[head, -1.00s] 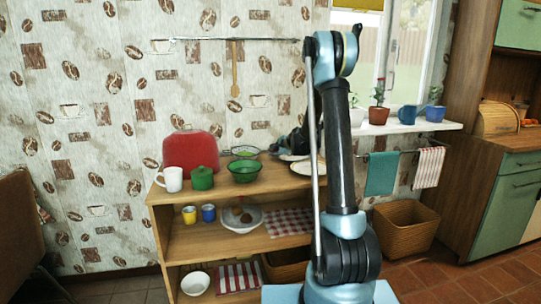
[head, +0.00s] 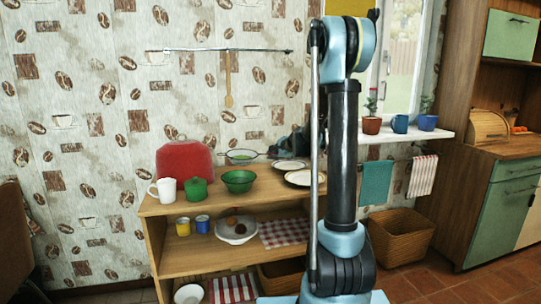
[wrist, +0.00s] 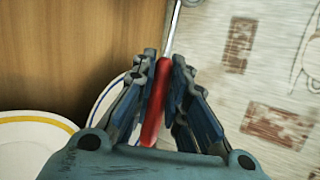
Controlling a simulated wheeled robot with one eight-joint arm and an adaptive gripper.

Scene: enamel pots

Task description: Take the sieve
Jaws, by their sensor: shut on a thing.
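The sieve (head: 240,156) is at the back of the shelf unit's top, behind the green bowl (head: 238,181); its round rim shows in the head view. In the wrist view its red handle (wrist: 153,112) lies between the fingers of my gripper (wrist: 166,75), with a thin metal shaft running out past the fingertips. My gripper is shut on this handle. In the head view my gripper (head: 287,143) is small and dark beside the wall, partly hidden by my arm.
Two white plates (head: 291,164) lie below my gripper. A red bread box (head: 185,163), a white mug (head: 164,190) and a green lidded pot (head: 196,189) stand left on the wooden shelf unit (head: 205,205). The patterned wall is close behind.

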